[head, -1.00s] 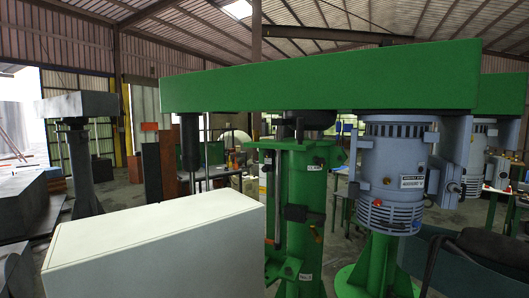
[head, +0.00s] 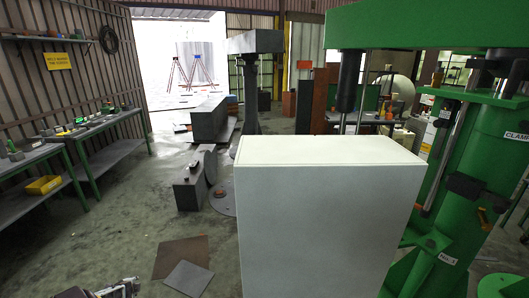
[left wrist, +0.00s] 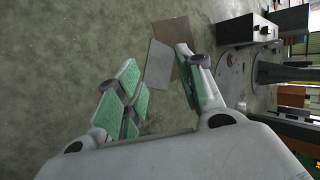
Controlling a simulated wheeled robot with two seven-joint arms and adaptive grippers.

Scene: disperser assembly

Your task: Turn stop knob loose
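The green disperser machine (head: 482,160) stands at the right edge of the head view, cut off by the frame. Its column carries a "CLAMP" label and a black block-like fitting (head: 465,187); I cannot tell which part is the stop knob. My left gripper (left wrist: 157,58) is open and empty in the left wrist view, with its green-padded fingers apart above the floor. A small part of my left arm shows at the bottom left of the head view. My right gripper is not in view.
A large white cabinet (head: 320,215) stands in front of the machine. Workbenches (head: 105,125) with tools and a yellow bin (head: 43,185) line the left wall. Flat plates (head: 188,279) lie on the floor. The floor between benches and cabinet is mostly clear.

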